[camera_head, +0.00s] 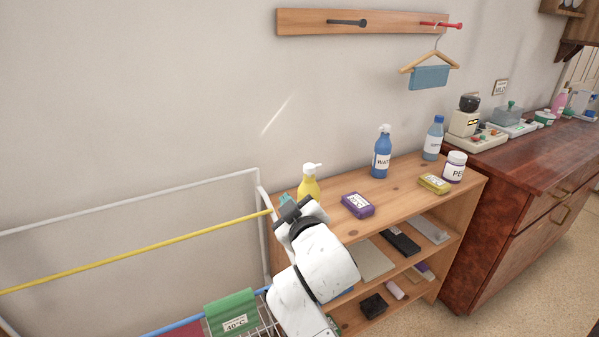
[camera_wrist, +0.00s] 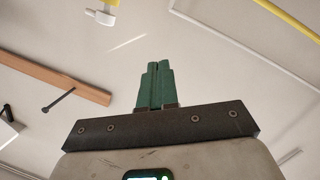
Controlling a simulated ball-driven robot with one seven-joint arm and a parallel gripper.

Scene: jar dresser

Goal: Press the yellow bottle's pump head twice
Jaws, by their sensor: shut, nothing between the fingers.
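The yellow bottle (camera_head: 309,187) with a white pump head (camera_head: 311,168) stands upright at the left end of the wooden shelf top. My gripper (camera_head: 284,199) is just left of and in front of the bottle, lower than the pump head; the arm hides the bottle's lower part. In the wrist view the green fingers of my gripper (camera_wrist: 157,84) are shut together with nothing between them. The white pump head also shows at the top left of the wrist view (camera_wrist: 102,15), apart from the fingers.
A purple box (camera_head: 357,205), a blue pump bottle (camera_head: 382,155), another blue bottle (camera_head: 433,138), a yellow box (camera_head: 434,184) and a white jar (camera_head: 455,167) stand on the shelf top (camera_head: 400,188). A drying rack with a yellow bar (camera_head: 140,249) is at left.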

